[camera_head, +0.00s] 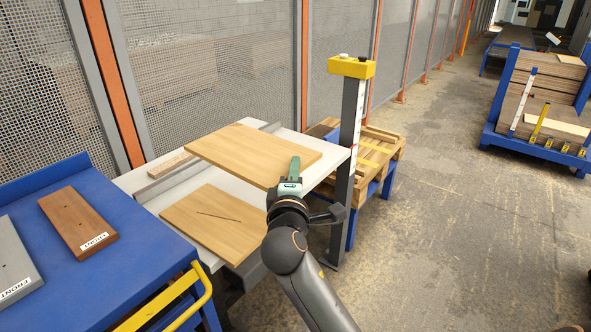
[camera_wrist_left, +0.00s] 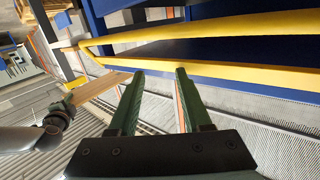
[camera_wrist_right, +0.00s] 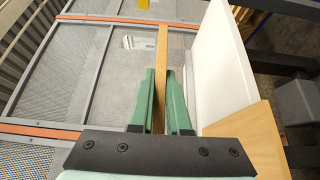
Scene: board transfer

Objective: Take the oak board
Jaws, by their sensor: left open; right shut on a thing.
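A light oak-coloured board (camera_head: 245,152) is held flat above a white work table by my right gripper (camera_head: 291,172). The gripper is shut on the board's near edge. In the right wrist view the board (camera_wrist_right: 162,60) shows edge-on between the fingers (camera_wrist_right: 160,78). A second oak-coloured board (camera_head: 205,230) lies on the white table (camera_head: 150,200), with a thin dark line across its face. My left gripper (camera_wrist_left: 158,78) is open and empty in its wrist view, near a yellow rail; it is out of the head view. The held board (camera_wrist_left: 100,84) also shows there.
A blue table (camera_head: 120,260) at left carries a brown board (camera_head: 78,220) and a grey board (camera_head: 12,262), both labelled. A yellow rail (camera_head: 180,300) edges it. A grey post with a yellow top (camera_head: 351,67) stands beside the white table. Mesh fence behind; open floor at right.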

